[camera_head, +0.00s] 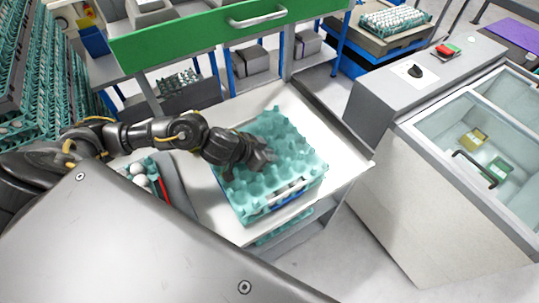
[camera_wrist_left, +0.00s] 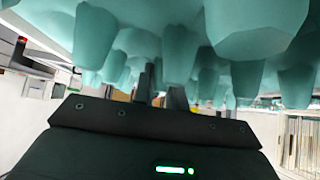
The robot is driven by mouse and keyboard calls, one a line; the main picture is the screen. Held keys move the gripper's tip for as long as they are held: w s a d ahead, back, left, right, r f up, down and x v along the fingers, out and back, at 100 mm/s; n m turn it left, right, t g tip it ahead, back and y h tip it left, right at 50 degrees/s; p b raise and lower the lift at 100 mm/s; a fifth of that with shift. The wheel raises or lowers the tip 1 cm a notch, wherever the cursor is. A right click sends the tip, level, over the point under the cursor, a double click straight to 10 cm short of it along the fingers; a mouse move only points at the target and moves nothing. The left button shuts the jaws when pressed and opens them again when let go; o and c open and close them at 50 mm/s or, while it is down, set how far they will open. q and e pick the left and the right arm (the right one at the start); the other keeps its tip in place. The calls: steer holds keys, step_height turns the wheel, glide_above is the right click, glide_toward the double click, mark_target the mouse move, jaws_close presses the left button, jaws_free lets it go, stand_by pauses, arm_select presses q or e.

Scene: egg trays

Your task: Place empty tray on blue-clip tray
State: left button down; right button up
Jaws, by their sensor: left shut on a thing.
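An empty teal egg tray (camera_head: 275,135) is over the white table in the head view. My left gripper (camera_head: 266,158) reaches it from the left and is shut on it. In the left wrist view, the tray's teal cups (camera_wrist_left: 180,50) fill the top, and the fingers (camera_wrist_left: 160,88) show among them. Below the near edge of the tray in the head view, a blue clip (camera_head: 288,200) and a little white show on another teal tray (camera_head: 258,214). The upper tray hides most of that lower tray. I cannot tell whether the two touch. My right gripper is not in view.
The white table (camera_head: 215,205) has bare room around the stack. A grey container with white eggs (camera_head: 139,172) is at its left. A green drawer front (camera_head: 200,38) is behind. A grey machine with a glass lid (camera_head: 480,130) stands at the right.

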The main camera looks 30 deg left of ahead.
arm_select(q)
steer(key=c, duration=1.4)
jaws_free()
steer(key=shift+w+d+f, duration=0.1)
steer(key=shift+c, duration=0.2)
steer(key=shift+r, duration=0.25)
steer(key=p+v, duration=0.2)
steer(key=v, duration=1)
steer(key=shift+f, duration=0.15)
